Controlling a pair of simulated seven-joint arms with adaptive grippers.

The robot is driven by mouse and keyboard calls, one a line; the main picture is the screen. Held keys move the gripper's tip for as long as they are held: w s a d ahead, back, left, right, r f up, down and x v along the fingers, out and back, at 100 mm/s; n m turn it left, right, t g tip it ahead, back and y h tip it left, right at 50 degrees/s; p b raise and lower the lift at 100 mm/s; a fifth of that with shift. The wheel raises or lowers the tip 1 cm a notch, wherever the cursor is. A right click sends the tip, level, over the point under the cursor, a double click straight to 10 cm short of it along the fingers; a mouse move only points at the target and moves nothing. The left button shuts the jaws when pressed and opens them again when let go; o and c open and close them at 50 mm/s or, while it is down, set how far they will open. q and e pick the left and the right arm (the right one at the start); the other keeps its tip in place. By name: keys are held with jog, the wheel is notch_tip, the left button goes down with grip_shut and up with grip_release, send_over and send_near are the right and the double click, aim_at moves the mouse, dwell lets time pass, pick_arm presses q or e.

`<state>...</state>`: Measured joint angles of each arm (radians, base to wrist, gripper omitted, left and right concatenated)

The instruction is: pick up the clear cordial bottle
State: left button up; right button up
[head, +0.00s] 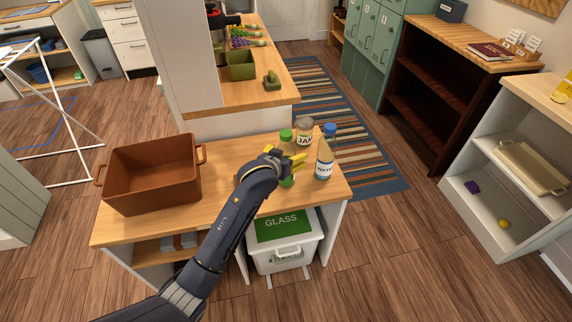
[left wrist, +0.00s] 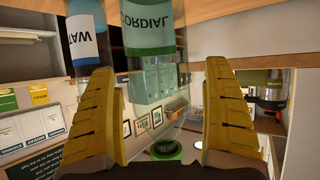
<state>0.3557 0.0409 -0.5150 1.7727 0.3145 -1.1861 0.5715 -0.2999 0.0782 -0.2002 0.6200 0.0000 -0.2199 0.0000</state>
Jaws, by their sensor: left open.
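The clear cordial bottle (head: 286,136) stands on the wooden counter, its green cap showing above my left gripper and part of its body hidden behind it. In the left wrist view the cordial bottle (left wrist: 152,32) appears upside down. Its green label is at the top and its cap at the bottom, with the clear part between the fingers. My left gripper (head: 298,158) is open at the bottle, its yellow fingers on either side of it in the left wrist view (left wrist: 162,75). I cannot tell whether they touch it. My right gripper is not in view.
A water bottle (head: 325,160) with a blue cap stands close on the right, and a jam jar (head: 304,133) just behind. A brown crate (head: 150,188) sits on the counter's left. A glass bin (head: 290,255) is below the front edge.

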pick_arm(q)
jog(key=c, duration=1.4)
jog(key=shift+r, duration=0.2)
notch_tip(320, 180, up, 20)
jog(key=shift+f, duration=0.1)
jog(key=o, duration=0.6)
jog(key=c, duration=0.9)
